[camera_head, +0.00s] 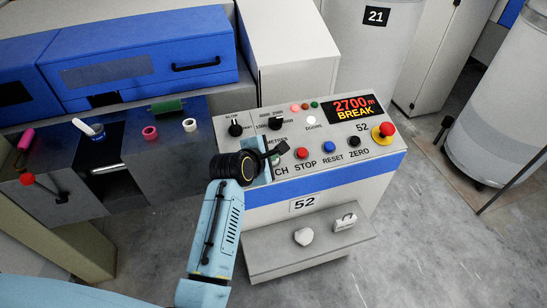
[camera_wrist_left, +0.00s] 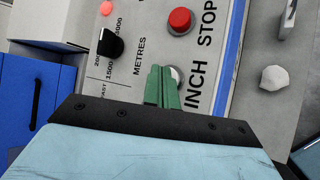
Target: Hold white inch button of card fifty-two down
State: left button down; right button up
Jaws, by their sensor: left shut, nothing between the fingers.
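Card 52's control panel (camera_head: 343,112) is grey, with a blue band and a 52 plate below. The white inch button (camera_wrist_left: 178,75) shows beside the INCH label in the left wrist view, partly covered by my fingers. In the head view my gripper hides most of that spot. My left gripper (camera_head: 277,152) is over the panel's left end. Its green fingers (camera_wrist_left: 161,72) are shut and empty, with the tips at the button's edge. I cannot tell whether they touch it or whether it is pressed. My right gripper is not in view.
The red STOP button (camera_head: 303,153) is close by, then the blue RESET (camera_head: 329,147) and black ZERO buttons. A red knob (camera_head: 384,132) stands at the right. The display (camera_head: 354,107) reads 2700 m BREAK. A black selector knob (camera_wrist_left: 109,42) is near my fingers.

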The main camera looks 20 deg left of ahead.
pick_arm(q)
jog(key=shift+f, duration=0.45)
dwell(1.5)
jog(key=shift+r, duration=0.1)
dwell(1.6)
jog(key=shift+s+r+p, duration=0.1)
jog(key=shift+r+p, duration=0.7)
jog(key=shift+p, duration=0.5)
jog(key=r+p, duration=0.1)
jog(key=p, duration=0.1)
jog(key=r+p, duration=0.2)
jog(key=s+r+p, duration=0.1)
jog(key=p, duration=0.1)
jog(key=shift+d+r, duration=0.4)
